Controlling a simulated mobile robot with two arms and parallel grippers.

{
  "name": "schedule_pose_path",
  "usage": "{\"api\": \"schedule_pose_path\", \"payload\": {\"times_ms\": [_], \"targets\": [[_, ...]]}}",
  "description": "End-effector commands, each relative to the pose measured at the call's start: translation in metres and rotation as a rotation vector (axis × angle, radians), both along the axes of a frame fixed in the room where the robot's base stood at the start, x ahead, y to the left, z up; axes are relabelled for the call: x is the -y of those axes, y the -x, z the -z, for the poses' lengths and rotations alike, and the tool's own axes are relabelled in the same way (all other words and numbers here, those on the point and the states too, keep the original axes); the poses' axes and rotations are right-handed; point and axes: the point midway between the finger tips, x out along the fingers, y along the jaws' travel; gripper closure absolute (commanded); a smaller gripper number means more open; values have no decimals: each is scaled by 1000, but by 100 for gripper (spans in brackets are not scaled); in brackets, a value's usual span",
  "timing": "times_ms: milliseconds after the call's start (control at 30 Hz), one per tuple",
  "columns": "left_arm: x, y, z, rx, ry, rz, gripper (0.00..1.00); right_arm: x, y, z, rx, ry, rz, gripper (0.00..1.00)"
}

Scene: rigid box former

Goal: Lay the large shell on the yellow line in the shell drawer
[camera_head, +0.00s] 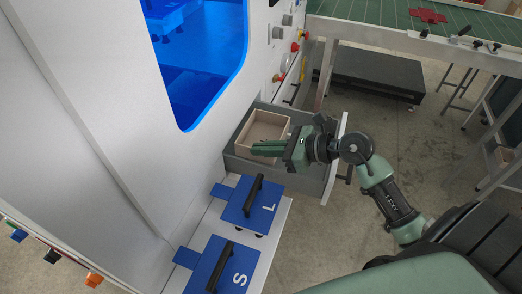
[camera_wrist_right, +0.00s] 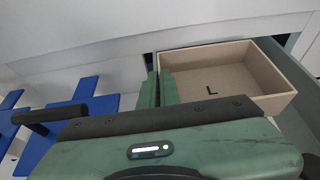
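The large shell (camera_head: 267,128) is an open beige box at the shell drawer (camera_head: 318,176), a grey drawer pulled out of the white machine. The right wrist view shows the shell (camera_wrist_right: 225,72) with a dark L on its floor. My right gripper (camera_head: 268,148) has its green fingers close together at the shell's near wall. In the right wrist view the fingers (camera_wrist_right: 158,90) straddle that wall and look shut on it. I cannot tell whether the shell touches the drawer floor. No yellow line is visible. My left gripper is not in view.
Blue plates marked L (camera_head: 245,205) and S (camera_head: 222,270), with black handles, lie on a white shelf beside the drawer. A blue-lit machine opening (camera_head: 200,60) is behind. A green conveyor (camera_head: 385,15) carries a red cross-shaped piece (camera_head: 428,15).

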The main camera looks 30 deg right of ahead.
Motion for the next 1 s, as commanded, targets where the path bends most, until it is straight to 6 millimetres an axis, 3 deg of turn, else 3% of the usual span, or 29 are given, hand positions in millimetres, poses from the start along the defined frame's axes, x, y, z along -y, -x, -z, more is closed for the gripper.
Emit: {"api": "schedule_pose_path", "payload": {"times_ms": [200,900,1000], "targets": [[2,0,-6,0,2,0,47,-3,-3,15,2,0,1,100],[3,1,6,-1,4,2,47,-2,-3,27,2,1,0,100],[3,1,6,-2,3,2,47,-2,-3,28,1,1,0,75]]}}
